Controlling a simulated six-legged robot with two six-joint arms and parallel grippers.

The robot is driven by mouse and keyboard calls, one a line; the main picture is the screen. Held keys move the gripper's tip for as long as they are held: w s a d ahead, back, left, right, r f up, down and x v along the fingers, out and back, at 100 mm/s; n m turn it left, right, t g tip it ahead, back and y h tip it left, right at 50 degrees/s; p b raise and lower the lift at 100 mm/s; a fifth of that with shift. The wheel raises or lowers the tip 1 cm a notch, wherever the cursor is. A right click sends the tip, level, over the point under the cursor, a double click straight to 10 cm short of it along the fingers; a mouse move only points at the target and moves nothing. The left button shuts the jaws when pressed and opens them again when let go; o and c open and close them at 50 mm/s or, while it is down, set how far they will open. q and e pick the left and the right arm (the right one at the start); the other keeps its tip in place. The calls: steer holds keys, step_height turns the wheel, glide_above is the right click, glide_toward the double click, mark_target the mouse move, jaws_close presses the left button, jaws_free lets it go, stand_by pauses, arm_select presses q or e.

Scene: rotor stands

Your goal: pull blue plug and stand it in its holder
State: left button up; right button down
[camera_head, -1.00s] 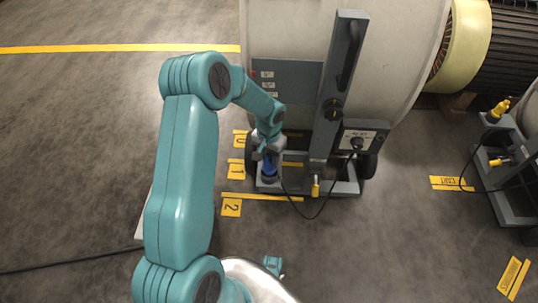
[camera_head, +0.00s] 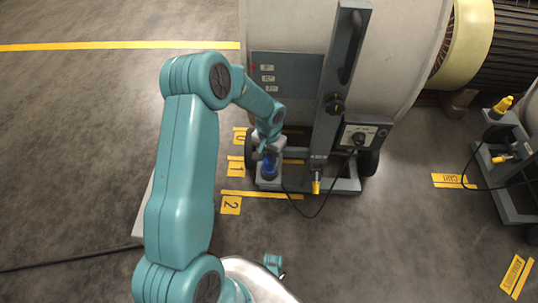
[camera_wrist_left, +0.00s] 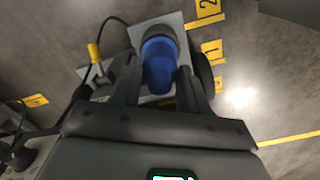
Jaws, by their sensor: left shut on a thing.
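The blue plug (camera_head: 269,168) is low at the left foot of the grey stand (camera_head: 345,184) in the head view. It also shows in the left wrist view (camera_wrist_left: 158,68), between the fingers. My left gripper (camera_head: 268,148) is shut on the blue plug from above; the wrist view shows its dark fingers (camera_wrist_left: 160,82) on both sides. The plug's far end meets a grey round part (camera_wrist_left: 154,33) on the stand's base plate. I cannot tell whether it sits inside that part or just above it. My right gripper is not in view.
A yellow plug (camera_head: 316,187) hangs at the stand's front. A second cart (camera_head: 515,205) stands at right. The floor in front is clear, with yellow labels (camera_head: 231,205).

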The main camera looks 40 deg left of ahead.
arm_select(q)
steer(key=o, duration=1.1)
steer(key=shift+c, duration=0.2)
step_height(320, 180, up, 16)
steer(key=p, duration=0.5)
steer(key=s+d+f+m+h, duration=0.1)
steer(key=s+d+f+h, duration=0.25)
steer(key=d+f, duration=0.95)
steer(key=s+d+f, duration=0.2)
steer(key=s+d, duration=0.5)
steer(key=s+d+f, duration=0.3)
steer(key=s+d, duration=0.4)
steer(key=s, duration=0.1)
step_height(320, 180, up, 22)
steer(key=w+p, duration=0.1)
steer(key=p, duration=2)
steer(key=shift+w+a+f+n, duration=0.15)
steer(key=shift+w+f+n, duration=0.1)
steer(key=shift+n, duration=0.05)
